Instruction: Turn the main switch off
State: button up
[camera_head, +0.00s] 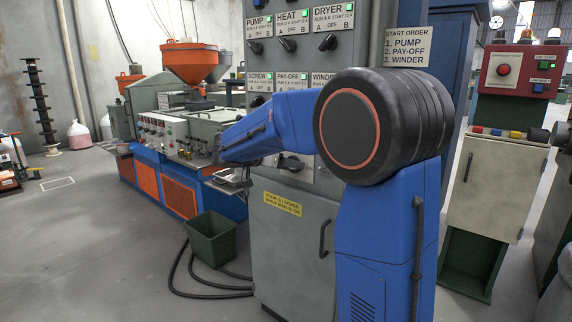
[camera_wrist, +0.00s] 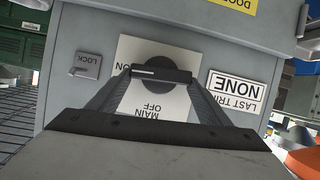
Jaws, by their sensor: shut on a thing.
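The main switch (camera_wrist: 158,60) is a dark round knob with a bar handle on a white plate, upside down in the wrist view. The plate reads MAIN OFF below the knob, with ON partly hidden at its left. The handle lies nearly level there, its white mark at the left end, toward ON. My gripper (camera_wrist: 161,76) is shut on the handle, one finger at each end. In the head view my blue arm reaches across the grey cabinet (camera_head: 292,235) and hides part of the switch area.
A LOCK tab (camera_wrist: 87,65) and a LAST TRIP NONE plate (camera_wrist: 236,92) flank the switch. Rotary switches with green lamps sit higher on the cabinet, including PUMP (camera_head: 256,47). A green bin (camera_head: 211,238) and black cables lie on the floor beside the cabinet.

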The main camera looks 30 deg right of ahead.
jog(key=n+g, duration=0.1)
jog(key=n, duration=0.1)
jog(key=shift+w+a+f+n+g+h, duration=0.15)
jog(key=shift+w+n+g+h, duration=0.2)
jog(key=shift+n+g+h, duration=0.05)
jog(key=n, duration=0.1)
jog(key=n+g+h, duration=0.1)
jog(key=n, duration=0.1)
jog(key=shift+w+a+f+g, duration=0.1)
jog(key=shift+w+f+g, duration=0.1)
jog(key=shift+w+g, duration=0.1)
jog(key=n, duration=0.1)
jog(key=n+g+h, duration=0.1)
jog(key=n, duration=0.1)
jog(key=shift+w+f, duration=0.1)
jog(key=shift+f, duration=0.15)
jog(key=n+h, duration=0.1)
jog(key=n, duration=0.1)
jog(key=n+h, duration=0.1)
jog(key=n, duration=0.1)
jog(key=shift+f, duration=0.35)
jog(key=o, duration=1.1)
jog(key=shift+w+a, duration=0.1)
jog(key=shift+c, duration=0.2)
